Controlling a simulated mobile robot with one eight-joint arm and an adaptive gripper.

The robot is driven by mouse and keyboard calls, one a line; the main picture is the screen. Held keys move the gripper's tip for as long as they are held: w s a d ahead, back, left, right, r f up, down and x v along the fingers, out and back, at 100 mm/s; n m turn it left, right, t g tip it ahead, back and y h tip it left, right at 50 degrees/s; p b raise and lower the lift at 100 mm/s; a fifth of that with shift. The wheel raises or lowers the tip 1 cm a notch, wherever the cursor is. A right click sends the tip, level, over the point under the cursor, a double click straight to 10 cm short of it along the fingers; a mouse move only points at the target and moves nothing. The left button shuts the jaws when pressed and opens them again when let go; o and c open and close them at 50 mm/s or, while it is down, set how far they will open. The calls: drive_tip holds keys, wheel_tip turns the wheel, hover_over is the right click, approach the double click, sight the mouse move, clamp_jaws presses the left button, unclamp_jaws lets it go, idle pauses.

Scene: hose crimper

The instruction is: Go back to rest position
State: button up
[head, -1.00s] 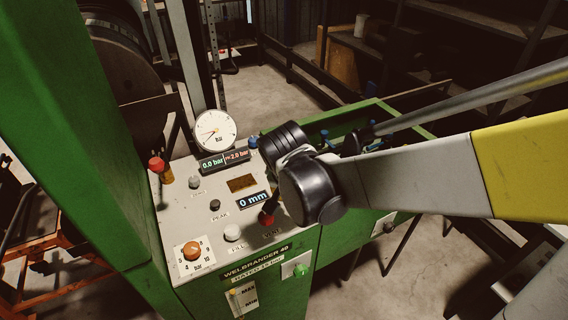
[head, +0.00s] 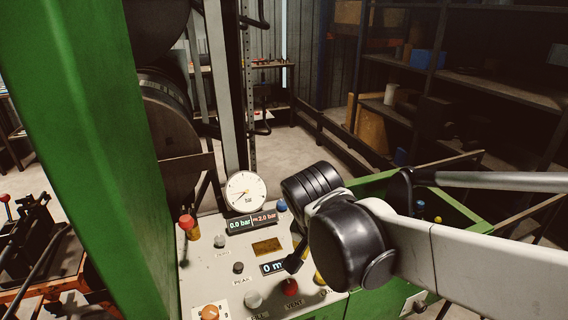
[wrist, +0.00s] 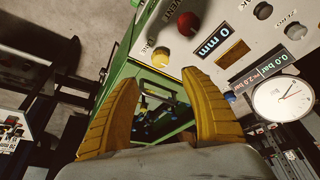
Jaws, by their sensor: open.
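My gripper (wrist: 160,80) is open, with two yellow fingers spread apart and nothing between them in the wrist view. In the head view my dark wrist joint and pale arm cross the right side, above the right part of the control panel (head: 215,270); the fingers cannot be made out clearly there. The panel carries a red knob (head: 290,287), which also shows in the wrist view (wrist: 187,23). A yellow knob (wrist: 160,56) lies beyond the fingers, apart from them as far as I can tell.
A round gauge (head: 245,191) stands at the panel's back, above displays reading 0.0 bar and 2.0 bar. A green column (head: 90,120) rises close on the left. An open green bin (head: 465,205) lies right of the panel.

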drive_tip(key=s+d+r+n+t+y, duration=0.1)
drive_tip(key=s+d+n+t+y, duration=0.1)
drive_tip(key=s+d+n, duration=0.3)
drive_tip(key=s+d+t, duration=0.1)
drive_tip(key=s+d, duration=0.1)
drive_tip(key=s, duration=0.2)
drive_tip(key=shift+n, duration=0.4)
drive_tip(key=shift+s, duration=0.1)
idle(3.9)
